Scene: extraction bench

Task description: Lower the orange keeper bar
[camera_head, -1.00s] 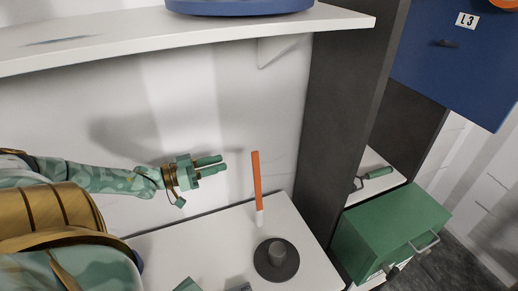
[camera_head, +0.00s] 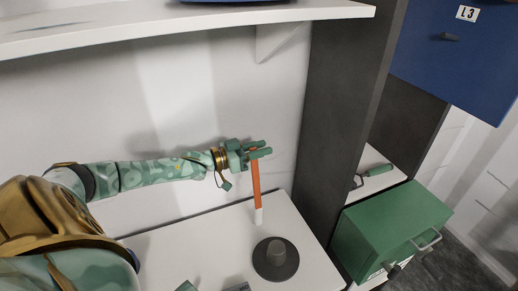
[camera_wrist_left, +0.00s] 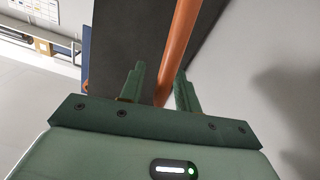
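The orange keeper bar (camera_head: 256,182) stands nearly upright above the white bench, with a white lower end. My left gripper (camera_head: 259,149) is at the bar's upper end and partly covers it in the head view. In the left wrist view the orange bar (camera_wrist_left: 178,50) passes between the two green fingers of my left gripper (camera_wrist_left: 160,88). The fingers are apart, with a gap on the left side of the bar; the bar is close to the right finger. My right gripper is not in view.
A dark round disc with a grey knob (camera_head: 276,262) is on the bench (camera_head: 190,245) near the bar's foot. A dark upright panel (camera_head: 345,110) stands to the right. A white shelf (camera_head: 180,25) is above. A green box (camera_head: 390,225) is at the right.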

